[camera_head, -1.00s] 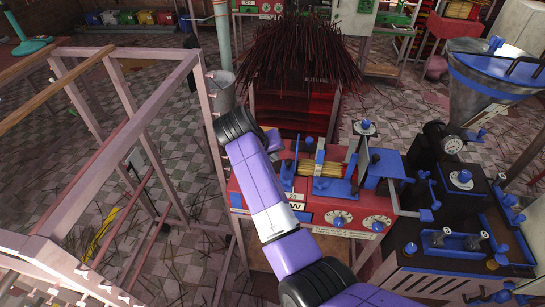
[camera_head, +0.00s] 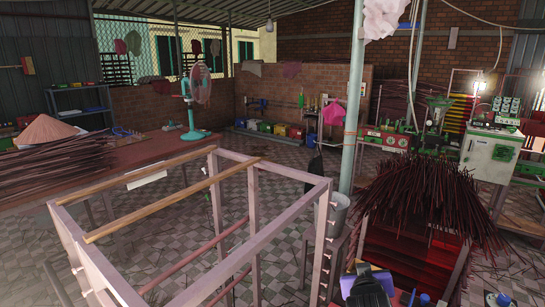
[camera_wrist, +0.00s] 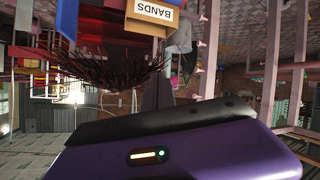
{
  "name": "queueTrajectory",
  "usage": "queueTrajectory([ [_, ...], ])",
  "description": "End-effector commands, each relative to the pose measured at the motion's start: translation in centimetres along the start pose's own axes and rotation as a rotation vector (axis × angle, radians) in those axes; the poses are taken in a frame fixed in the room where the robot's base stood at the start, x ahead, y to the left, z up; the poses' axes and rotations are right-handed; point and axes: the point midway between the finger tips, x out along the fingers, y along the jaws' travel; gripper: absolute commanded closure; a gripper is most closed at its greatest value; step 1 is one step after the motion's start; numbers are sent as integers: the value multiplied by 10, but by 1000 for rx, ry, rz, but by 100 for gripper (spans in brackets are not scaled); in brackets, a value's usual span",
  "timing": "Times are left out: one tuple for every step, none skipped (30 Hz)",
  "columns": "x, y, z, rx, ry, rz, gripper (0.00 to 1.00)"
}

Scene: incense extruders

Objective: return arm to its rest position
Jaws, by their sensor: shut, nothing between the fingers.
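My gripper (camera_wrist: 158,92) shows in the wrist view as dark, closed fingers past the black edge of its purple housing. It is shut, with nothing visible between the fingers. The purple housing, with a small lit strip, fills the lower part of that view. In the head view, only a dark and purple piece of my arm shows at the bottom edge, right of centre. The fingertips cannot be made out there.
A pinkish rack frame (camera_head: 325,205) stands left of my arm. A bundle of dark sticks (camera_head: 425,195) tops a red shelf (camera_head: 405,255) on the right. A pole (camera_head: 353,110) rises behind.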

Motion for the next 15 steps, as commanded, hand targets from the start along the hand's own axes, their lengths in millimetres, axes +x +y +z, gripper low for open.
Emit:
queueTrajectory([
  [-7,0,13,-8,40,-13,100],
  [-11,-1,17,-11,67,-22,100],
  [-18,-1,23,-14,99,-34,100],
  [-23,-2,28,-16,123,-42,100],
  [-29,-2,32,-18,146,-52,100],
  [-36,-3,38,-20,175,-63,100],
  [-42,-3,44,-21,195,-72,100],
  [-49,-4,49,-21,215,-80,100],
  [-58,-4,55,-23,240,-91,100],
  [-64,-4,61,-22,257,-100,100],
  [-72,-4,66,-22,275,-109,100],
  [-82,-4,73,-22,297,-119,100],
  [-89,-4,78,-21,313,-128,100],
  [-97,-4,83,-20,329,-136,100],
  [-107,-3,90,-18,347,-146,100],
])
